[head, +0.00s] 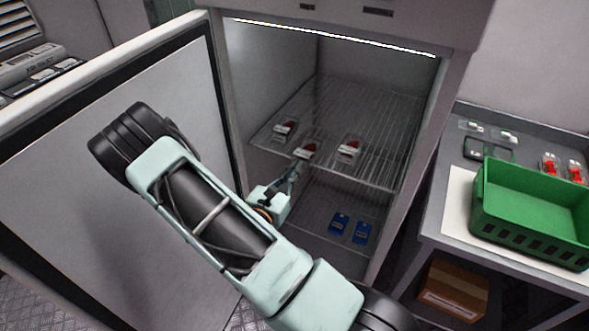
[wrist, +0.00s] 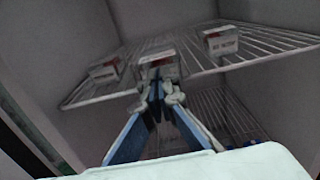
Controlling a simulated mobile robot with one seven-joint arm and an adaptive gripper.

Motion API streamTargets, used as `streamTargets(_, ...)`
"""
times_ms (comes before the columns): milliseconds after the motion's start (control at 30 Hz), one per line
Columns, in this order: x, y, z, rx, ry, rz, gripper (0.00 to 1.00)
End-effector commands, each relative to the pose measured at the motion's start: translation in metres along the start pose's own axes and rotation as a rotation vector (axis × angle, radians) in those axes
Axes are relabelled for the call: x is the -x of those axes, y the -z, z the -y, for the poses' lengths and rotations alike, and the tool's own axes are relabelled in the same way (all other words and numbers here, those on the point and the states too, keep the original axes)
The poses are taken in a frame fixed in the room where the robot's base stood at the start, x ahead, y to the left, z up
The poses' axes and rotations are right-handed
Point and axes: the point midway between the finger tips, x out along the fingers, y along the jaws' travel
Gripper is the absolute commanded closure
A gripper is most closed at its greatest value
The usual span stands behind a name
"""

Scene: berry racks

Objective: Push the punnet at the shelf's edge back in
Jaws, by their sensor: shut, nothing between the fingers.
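Several clear punnets with red contents and white labels sit on the upper wire shelf (head: 380,120) inside the open cabinet. The middle punnet (head: 307,150) is at the shelf's front edge; it also shows in the wrist view (wrist: 157,66). A left punnet (head: 284,127) and a right punnet (head: 349,149) stand to its sides. My gripper (head: 296,168) is shut and empty, just in front of and slightly below the middle punnet. In the wrist view its fingertips (wrist: 158,88) point at that punnet's front; whether they touch it I cannot tell.
The cabinet door (head: 120,215) stands open on the left, close to my arm. A lower shelf holds two blue items (head: 339,223). At right, a bench carries a green crate (head: 530,205) and several small punnets. A cardboard box (head: 453,288) sits beneath.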

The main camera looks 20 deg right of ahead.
Motion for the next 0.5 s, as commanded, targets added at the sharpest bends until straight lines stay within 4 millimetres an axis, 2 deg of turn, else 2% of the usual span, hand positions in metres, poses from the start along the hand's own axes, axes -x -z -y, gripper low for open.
streamTargets(300, -0.061, 0.001, 0.001, 0.000, 0.004, 0.002, 1.00)
streamTargets(500, -0.075, 0.000, 0.001, 0.001, 0.001, 0.000, 1.00)
